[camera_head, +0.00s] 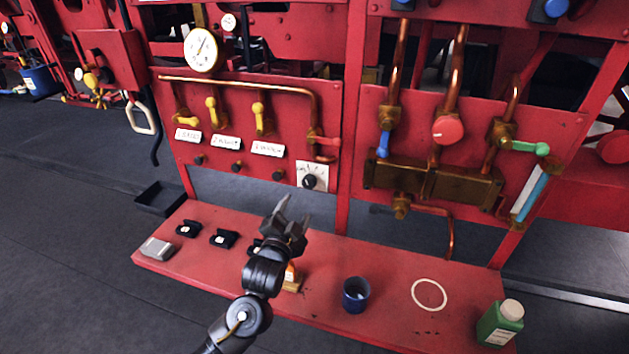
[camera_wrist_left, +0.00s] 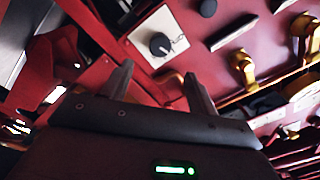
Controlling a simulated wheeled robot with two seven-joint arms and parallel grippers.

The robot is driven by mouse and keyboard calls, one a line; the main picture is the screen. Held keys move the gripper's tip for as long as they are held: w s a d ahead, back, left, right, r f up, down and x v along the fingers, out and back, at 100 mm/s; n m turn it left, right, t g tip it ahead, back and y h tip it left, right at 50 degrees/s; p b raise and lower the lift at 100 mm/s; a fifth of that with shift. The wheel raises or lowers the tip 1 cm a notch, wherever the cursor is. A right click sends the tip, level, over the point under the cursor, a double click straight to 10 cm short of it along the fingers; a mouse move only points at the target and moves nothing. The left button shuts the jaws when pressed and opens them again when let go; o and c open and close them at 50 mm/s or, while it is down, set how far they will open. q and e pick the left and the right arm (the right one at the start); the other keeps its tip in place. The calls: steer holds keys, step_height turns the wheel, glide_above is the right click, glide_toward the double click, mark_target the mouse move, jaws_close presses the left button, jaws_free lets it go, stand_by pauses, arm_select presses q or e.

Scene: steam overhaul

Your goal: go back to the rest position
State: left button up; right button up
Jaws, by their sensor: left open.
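My left gripper (camera_head: 292,208) is open and empty. In the head view it stands above the red shelf (camera_head: 390,290), with its fingertips pointing up toward the red panel (camera_head: 325,100). Its two fingers also show in the left wrist view (camera_wrist_left: 160,90), spread apart with nothing between them. A black knob on a white plate (camera_head: 311,178) is on the panel just beyond the fingertips. The knob also shows in the left wrist view (camera_wrist_left: 160,45). My right gripper is not in view.
On the shelf are a blue cup (camera_head: 356,294), a green bottle (camera_head: 500,323), a grey block (camera_head: 158,248) and small black pieces (camera_head: 224,238). An orange and tan item (camera_head: 292,279) is partly hidden behind my arm. A white ring (camera_head: 429,294) marks bare shelf. Pipes and valves (camera_head: 432,182) cover the panel.

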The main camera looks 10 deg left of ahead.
arm_select(q)
steer(key=s+a+f+n+g, duration=0.1)
steer(key=s+f+n+g, duration=0.3)
steer(key=s+f, duration=0.6)
steer(key=s+a+f+n+g, duration=0.2)
steer(key=s+f+g, duration=0.4)
steer(key=s, duration=0.8)
steer(key=s+a+f+n+g, duration=0.25)
steer(key=s+g, duration=0.25)
steer(key=s, duration=0.8)
step_height(320, 180, down, 30)
steer(key=s+g+b, duration=0.1)
steer(key=s+b, duration=0.1)
steer(key=b, duration=0.1)
steer(key=s+a+f+g+b, duration=0.1)
steer(key=s+a+f+b, duration=0.1)
steer(key=s+f, duration=1.3)
steer(key=shift+s+a+f+m+y, duration=0.3)
steer(key=shift+s+a+f+m, duration=0.1)
steer(key=shift+f, duration=0.3)
